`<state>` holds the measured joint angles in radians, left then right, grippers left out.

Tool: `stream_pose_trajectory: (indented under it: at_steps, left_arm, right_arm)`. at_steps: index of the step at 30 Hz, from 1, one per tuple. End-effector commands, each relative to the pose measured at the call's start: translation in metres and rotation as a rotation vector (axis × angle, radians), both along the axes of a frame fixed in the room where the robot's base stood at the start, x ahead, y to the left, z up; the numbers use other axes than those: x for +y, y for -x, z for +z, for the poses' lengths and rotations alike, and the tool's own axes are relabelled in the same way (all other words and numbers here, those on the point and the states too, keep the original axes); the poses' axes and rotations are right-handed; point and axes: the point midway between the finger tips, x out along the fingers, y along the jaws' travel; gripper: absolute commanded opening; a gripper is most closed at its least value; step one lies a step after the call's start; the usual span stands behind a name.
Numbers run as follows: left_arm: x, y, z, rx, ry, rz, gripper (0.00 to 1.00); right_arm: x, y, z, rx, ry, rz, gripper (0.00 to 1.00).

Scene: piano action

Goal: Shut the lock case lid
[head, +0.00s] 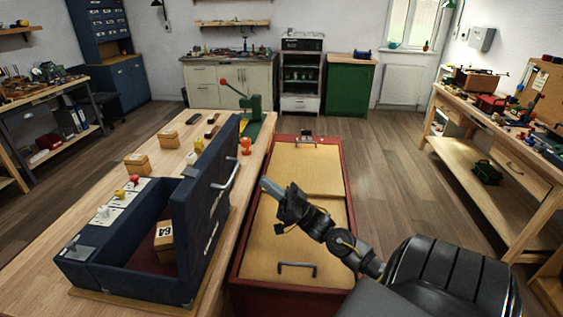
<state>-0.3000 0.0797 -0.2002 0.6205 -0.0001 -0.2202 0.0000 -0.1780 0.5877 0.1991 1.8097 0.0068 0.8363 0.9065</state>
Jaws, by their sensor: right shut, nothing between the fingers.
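The lock case (125,262) is a dark blue box on the left workbench, seen from above. Its lid (200,215) stands up steeply, open, along the case's right side, with a metal handle (227,171) on its outer face. A small wooden block with a numbered label (164,240) sits inside on a dark red floor. My right gripper (266,186) is shut and empty. In the picture it appears to the right of the lid, over the red cabinet, apart from the handle. My left gripper is out of view.
A red cabinet with wooden panels (310,170) stands beside the wooden workbench (48,245). Small wooden boxes (137,164), coloured knobs and a green press (251,108) stand behind the case. Another workbench (505,145) is at right, with open floor before it.

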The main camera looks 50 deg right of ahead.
Motion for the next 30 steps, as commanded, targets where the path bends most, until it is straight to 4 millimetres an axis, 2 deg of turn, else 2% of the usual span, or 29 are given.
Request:
stream_pose_trajectory:
  at_steps: [1, 3, 12, 30]
  left_arm:
    - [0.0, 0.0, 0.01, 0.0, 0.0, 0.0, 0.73]
    - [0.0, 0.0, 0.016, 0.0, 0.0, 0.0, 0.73]
    - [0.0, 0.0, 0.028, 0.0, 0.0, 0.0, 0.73]
    - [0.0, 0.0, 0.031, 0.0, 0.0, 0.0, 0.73]
  right_arm:
    - [0.004, -0.006, 0.013, -0.002, 0.0, 0.001, 0.0]
    - [0.009, -0.014, 0.021, -0.001, 0.0, 0.001, 0.0]
    - [0.029, -0.043, 0.016, 0.0, -0.001, -0.001, 0.0]
    - [0.035, -0.052, 0.017, 0.011, 0.008, 0.005, 0.0]
